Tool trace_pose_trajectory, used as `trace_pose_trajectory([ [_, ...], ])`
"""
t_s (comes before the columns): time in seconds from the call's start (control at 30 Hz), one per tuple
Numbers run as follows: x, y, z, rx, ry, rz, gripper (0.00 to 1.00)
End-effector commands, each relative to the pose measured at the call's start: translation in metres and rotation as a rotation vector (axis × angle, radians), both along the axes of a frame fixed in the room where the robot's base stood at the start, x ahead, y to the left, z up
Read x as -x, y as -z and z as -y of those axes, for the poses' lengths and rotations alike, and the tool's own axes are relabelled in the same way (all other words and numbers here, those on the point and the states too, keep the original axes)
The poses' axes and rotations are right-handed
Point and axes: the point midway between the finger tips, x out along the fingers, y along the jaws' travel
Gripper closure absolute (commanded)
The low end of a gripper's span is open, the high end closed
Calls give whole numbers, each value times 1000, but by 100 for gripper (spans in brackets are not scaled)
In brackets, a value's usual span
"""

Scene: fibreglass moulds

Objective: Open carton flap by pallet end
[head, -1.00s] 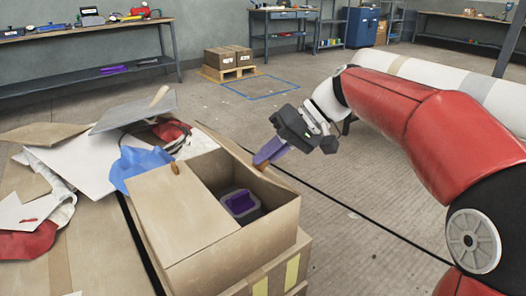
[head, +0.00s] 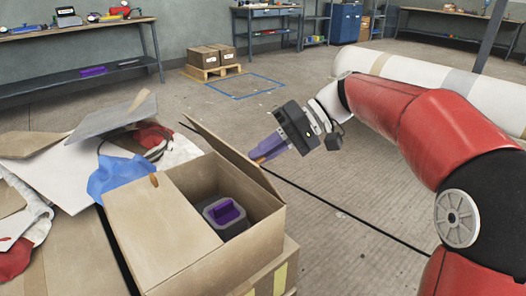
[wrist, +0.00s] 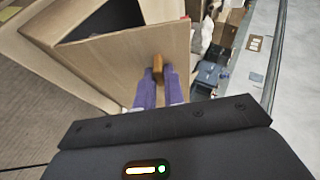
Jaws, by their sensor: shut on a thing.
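The brown carton (head: 175,262) stands open-topped at the lower centre of the head view. Its left flap (head: 152,225) lies flat over part of the top and bears a small brown tab (head: 154,181). The far-right flap (head: 228,145) is raised and tilted at the carton's edge; it also shows in the wrist view (wrist: 125,60). My gripper (head: 262,153) has its purple fingers at this flap's outer side. In the wrist view the fingers (wrist: 158,72) are shut on the flap's small brown tab (wrist: 157,62). A grey and purple item (head: 225,212) lies inside the carton.
Loose cardboard, a blue cloth (head: 125,174) and rags clutter the left side. A pallet (head: 213,72) with boxes stands at the back beside a blue floor outline (head: 248,91). A large white roll (head: 440,85) lies behind my arm.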

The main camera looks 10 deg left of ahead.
Motion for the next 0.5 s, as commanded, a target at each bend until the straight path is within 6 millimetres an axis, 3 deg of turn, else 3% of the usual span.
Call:
trace_pose_trajectory([
  [0.13,-4,3,4,8,11,3,100],
  [0.17,-4,4,4,8,11,3,87],
  [0.3,-3,3,3,7,9,2,69],
  [0.5,-2,2,2,5,6,1,69],
])
